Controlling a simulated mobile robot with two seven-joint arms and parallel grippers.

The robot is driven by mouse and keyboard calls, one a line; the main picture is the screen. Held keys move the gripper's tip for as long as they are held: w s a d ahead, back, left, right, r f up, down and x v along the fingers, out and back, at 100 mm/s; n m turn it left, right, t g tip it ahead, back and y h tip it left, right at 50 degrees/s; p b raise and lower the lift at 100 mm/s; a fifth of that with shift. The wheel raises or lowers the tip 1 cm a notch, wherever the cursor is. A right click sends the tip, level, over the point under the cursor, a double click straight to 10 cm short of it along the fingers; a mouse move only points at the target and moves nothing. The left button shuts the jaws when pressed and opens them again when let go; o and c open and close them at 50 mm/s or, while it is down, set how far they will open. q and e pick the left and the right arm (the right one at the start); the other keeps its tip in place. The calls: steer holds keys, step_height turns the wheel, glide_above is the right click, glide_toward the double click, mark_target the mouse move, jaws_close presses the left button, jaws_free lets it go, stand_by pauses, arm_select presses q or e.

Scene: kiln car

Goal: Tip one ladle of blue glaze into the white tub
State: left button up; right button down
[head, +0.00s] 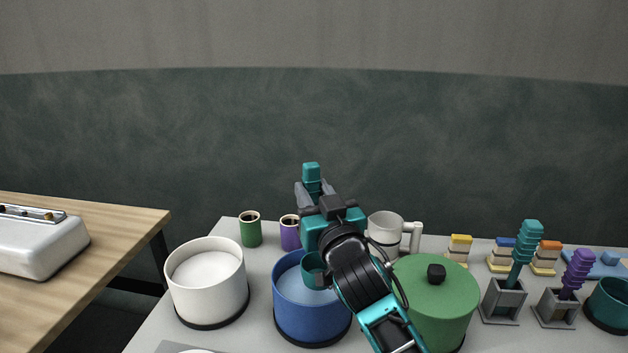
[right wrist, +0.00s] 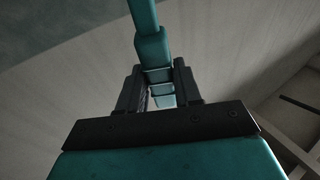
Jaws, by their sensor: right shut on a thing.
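The white tub (head: 240,285) stands left of centre on the grey table, with a pale surface inside. The blue tub (head: 300,318) stands to its right and holds light blue glaze (head: 290,288). My right gripper (head: 312,192) is above and behind the blue tub, shut on the teal handle of a ladle (head: 311,172); the handle also shows between the fingers in the right wrist view (right wrist: 160,88). The ladle's teal cup (head: 313,268) is at the blue tub's mouth, partly hidden by my arm. I cannot tell if it touches the glaze. My left gripper is not in view.
A green lidded pot (head: 440,310) stands close right of the blue tub. Behind are a green cup (head: 250,232), a purple cup (head: 289,235) and a white mug (head: 385,228). Grey stands with teal (head: 525,250) and purple (head: 577,270) handles are at right. A wooden table (head: 110,225) is at left.

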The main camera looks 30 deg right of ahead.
step_height(320, 180, down, 6)
steer(key=shift+r+b, duration=0.15)
steer(key=shift+b, duration=0.8)
steer(key=b, duration=0.5)
glide_above(314, 265)
step_height(314, 265, down, 5)
steer(key=shift+r, duration=0.2)
steer(key=shift+r+p, duration=0.1)
steer(key=shift+p, duration=0.25)
